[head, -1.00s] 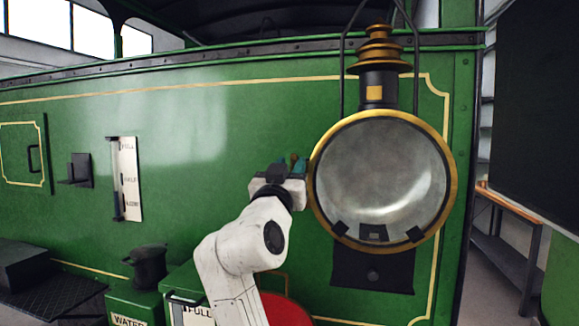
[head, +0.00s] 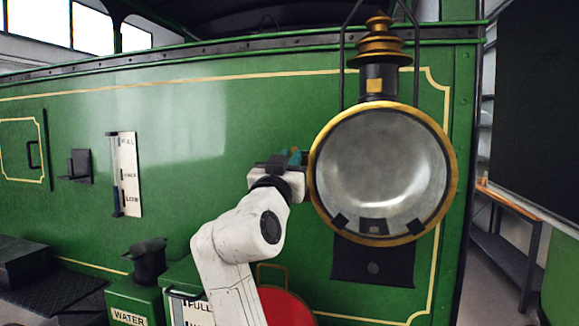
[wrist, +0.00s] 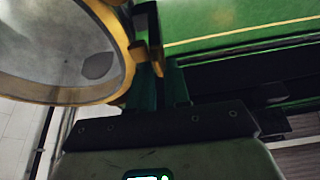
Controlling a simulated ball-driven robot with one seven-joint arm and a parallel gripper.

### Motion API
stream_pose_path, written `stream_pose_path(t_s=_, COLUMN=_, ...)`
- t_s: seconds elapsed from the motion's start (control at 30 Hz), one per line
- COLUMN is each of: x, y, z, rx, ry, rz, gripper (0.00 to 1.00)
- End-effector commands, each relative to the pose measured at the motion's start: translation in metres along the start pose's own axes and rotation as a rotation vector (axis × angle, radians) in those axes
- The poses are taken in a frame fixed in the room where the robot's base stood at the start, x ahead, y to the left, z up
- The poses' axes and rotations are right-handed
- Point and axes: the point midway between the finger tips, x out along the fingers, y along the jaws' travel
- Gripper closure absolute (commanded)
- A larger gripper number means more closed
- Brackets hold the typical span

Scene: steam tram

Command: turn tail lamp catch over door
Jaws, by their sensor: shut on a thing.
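The tail lamp (head: 380,170) is a large round lamp with a brass rim, a pale glass door and a brass chimney, on the green tram side. My gripper (head: 292,160) is at the left edge of its rim. In the wrist view my gripper (wrist: 160,88) has its teal fingers close together beside the brass rim (wrist: 127,70), shut on a small dark part there, which I take as the catch (wrist: 146,35).
The green tram side (head: 220,120) fills the background. A black bracket (head: 373,262) sits under the lamp. A water can (head: 135,300) and a red round thing (head: 285,305) stand low, near my arm. A bench (head: 510,220) is at the right.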

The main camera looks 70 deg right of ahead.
Motion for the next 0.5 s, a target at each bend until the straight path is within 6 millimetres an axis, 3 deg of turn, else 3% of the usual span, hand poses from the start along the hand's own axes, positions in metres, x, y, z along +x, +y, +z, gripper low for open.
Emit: stream_pose_path(t_s=0.5, x=-0.0036, y=0.0006, z=0.0069, rx=0.383, ry=0.001, rz=0.155, gripper=1.0)
